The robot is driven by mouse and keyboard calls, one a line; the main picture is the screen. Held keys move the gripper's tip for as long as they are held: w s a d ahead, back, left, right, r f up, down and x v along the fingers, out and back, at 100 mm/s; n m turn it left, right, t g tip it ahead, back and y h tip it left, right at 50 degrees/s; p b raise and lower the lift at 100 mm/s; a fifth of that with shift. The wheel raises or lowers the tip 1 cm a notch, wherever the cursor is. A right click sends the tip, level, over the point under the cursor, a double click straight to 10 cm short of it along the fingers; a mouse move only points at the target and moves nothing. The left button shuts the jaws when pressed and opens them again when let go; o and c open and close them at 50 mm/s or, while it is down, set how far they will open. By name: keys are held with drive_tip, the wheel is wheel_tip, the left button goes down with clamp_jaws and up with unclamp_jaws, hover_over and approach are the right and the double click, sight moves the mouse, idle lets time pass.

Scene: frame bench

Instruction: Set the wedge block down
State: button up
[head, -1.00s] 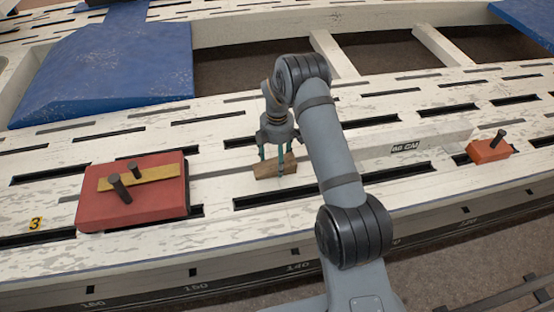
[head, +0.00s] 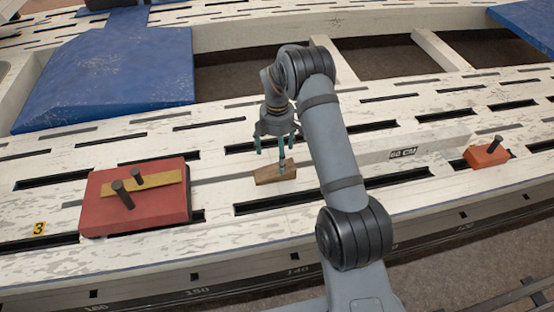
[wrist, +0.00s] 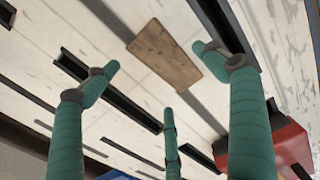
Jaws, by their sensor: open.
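The wedge block (head: 275,174) is a small brown wooden piece lying on the pale slotted bench top (head: 225,227), near the front in the head view. It also shows in the wrist view (wrist: 163,54), lying flat on the pale surface beyond my fingertips. My gripper (head: 276,157) is open and empty just above the block, its green fingers spread. In the wrist view the fingers of my gripper (wrist: 156,76) are apart from the block. One finger overlaps the block in the head view.
A red block (head: 92,212) with a yellow bar (head: 160,188) and dark pegs sits to the left. A smaller orange block (head: 486,156) with a peg is at the right. A pale beam marked 60 CM (head: 440,143) runs right of the arm. Blue sloped pads (head: 120,75) lie behind.

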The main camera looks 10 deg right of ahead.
sight(277, 166)
wheel_tip(277, 166, up, 6)
drive_tip(key=p, duration=0.1)
